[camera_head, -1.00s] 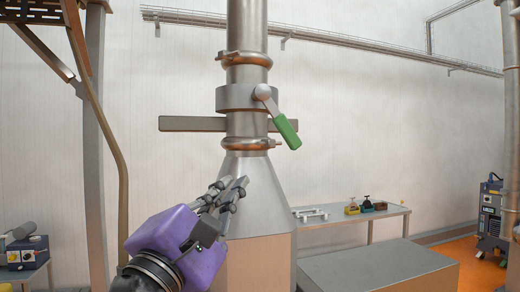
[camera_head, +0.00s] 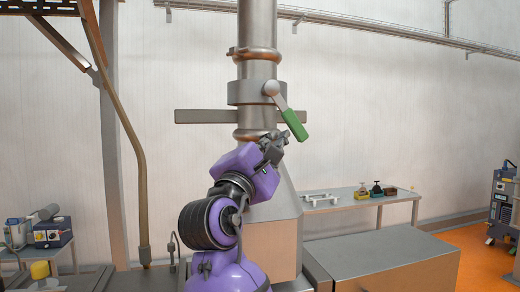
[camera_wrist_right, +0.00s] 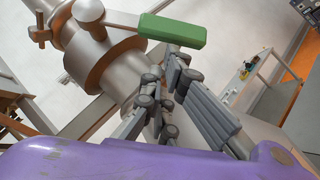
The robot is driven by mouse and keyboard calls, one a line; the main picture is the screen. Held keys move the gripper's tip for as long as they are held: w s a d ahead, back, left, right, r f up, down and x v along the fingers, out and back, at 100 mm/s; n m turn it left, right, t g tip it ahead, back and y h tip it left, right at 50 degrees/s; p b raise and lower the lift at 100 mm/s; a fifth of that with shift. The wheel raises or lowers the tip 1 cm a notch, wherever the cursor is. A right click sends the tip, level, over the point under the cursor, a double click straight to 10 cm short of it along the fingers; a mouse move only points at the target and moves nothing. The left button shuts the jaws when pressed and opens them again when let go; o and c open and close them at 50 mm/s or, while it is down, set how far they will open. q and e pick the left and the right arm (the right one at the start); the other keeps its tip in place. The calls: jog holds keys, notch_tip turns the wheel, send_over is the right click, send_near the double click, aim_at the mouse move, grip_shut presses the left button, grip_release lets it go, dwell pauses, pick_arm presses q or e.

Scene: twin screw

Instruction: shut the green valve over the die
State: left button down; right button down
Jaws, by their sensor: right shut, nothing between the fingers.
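The green valve handle (camera_head: 294,124) is on a grey lever that slants down to the right from a pivot on the steel pipe's valve collar (camera_head: 246,93). In the right wrist view the green handle (camera_wrist_right: 172,31) lies just beyond the fingertips. My right gripper (camera_head: 274,140) is just below and left of the handle, in front of the pipe. Its fingers (camera_wrist_right: 163,92) are shut with nothing between them, and I cannot tell whether they touch the handle. My left gripper is out of view. I cannot make out the die.
A steel hopper cone (camera_head: 287,200) is below the pipe, behind my right arm. A side table (camera_head: 345,202) with small tools stands at the right, behind a low metal box (camera_head: 385,262). A dark machine (camera_head: 502,205) stands far right. The space right of the handle is clear.

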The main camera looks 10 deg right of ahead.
jog(key=shift+w+d, duration=0.1)
jog(key=shift+d, duration=0.15)
dwell(0.3)
